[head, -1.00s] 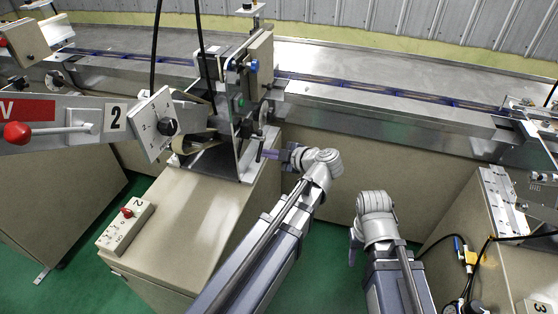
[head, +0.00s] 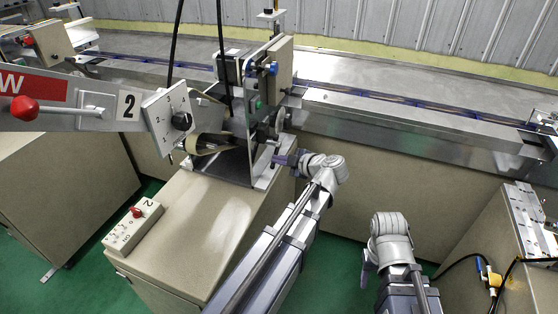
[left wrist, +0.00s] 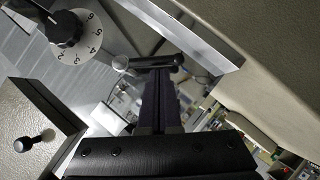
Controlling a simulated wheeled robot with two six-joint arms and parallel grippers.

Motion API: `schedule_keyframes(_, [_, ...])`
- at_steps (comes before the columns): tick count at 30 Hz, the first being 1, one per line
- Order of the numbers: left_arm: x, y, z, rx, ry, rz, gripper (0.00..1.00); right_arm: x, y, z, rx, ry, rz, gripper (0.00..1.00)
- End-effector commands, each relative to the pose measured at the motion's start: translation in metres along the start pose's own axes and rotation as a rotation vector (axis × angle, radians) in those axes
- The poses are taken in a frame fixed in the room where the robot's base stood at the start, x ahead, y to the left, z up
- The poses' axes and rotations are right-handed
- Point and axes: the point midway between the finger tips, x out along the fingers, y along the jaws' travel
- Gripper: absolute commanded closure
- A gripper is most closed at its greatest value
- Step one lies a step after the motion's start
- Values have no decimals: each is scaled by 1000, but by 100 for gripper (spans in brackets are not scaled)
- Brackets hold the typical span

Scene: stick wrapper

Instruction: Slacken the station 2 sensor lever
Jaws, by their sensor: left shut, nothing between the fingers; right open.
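The lever is hard to make out in the head view. My right gripper (head: 367,264) hangs open and empty, away from the machine.
A numbered dial with a black knob (left wrist: 64,28) is at upper left in the left wrist view. A control box with a red knob (head: 132,226) lies on the cabinet (head: 195,225). The conveyor (head: 400,125) runs behind. Another cabinet (head: 485,215) is at right, with green floor between.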

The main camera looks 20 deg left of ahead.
Motion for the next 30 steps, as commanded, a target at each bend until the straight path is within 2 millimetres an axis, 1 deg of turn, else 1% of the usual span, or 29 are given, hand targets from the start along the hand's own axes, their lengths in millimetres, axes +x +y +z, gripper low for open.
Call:
schedule_keyframes(4, [2, -3, 3, -27, 1, 20, 100, 8, -1, 0, 0, 0, 0, 50])
schedule_keyframes(14, [3, -4, 5, -75, 1, 50, 100, 15, -1, -1, 0, 0, 0, 50])
schedule_keyframes(19, [5, -6, 8, -110, 1, 74, 100, 23, -2, -1, 0, 0, 0, 50])
schedule_keyframes(23, [8, -9, 11, -159, 1, 107, 100, 34, -3, -2, 0, 0, 0, 50])
schedule_keyframes(30, [14, -14, 21, -297, 0, 199, 100, 63, -6, -4, 0, 0, 0, 50])
